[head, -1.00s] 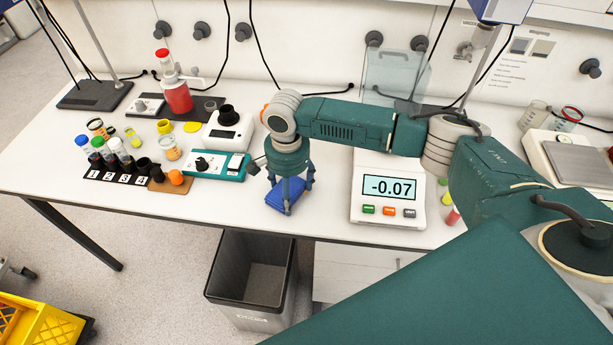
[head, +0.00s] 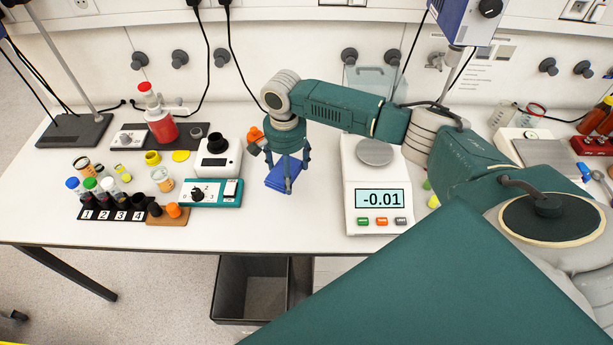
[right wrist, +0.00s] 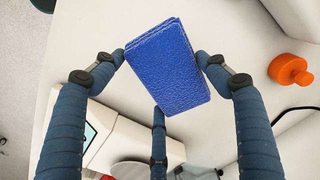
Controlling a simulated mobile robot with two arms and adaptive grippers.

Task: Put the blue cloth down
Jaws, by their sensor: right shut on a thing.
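The blue cloth (head: 283,176) is a folded blue block at the tips of my right gripper (head: 289,172), over the white bench between the teal-based device and the balance. In the right wrist view the cloth (right wrist: 168,66) lies between the fingers of my right gripper (right wrist: 165,78), which are shut on it. White bench top shows around the cloth. I cannot tell whether its underside touches the bench. My left gripper is not in view.
A balance (head: 377,200) reading -0.01 stands right of the gripper. A teal-based device (head: 205,192) is close on the left, with a numbered vial rack (head: 112,213) beyond it. A bin (head: 252,290) stands below the bench's front edge. The bench front between device and balance is clear.

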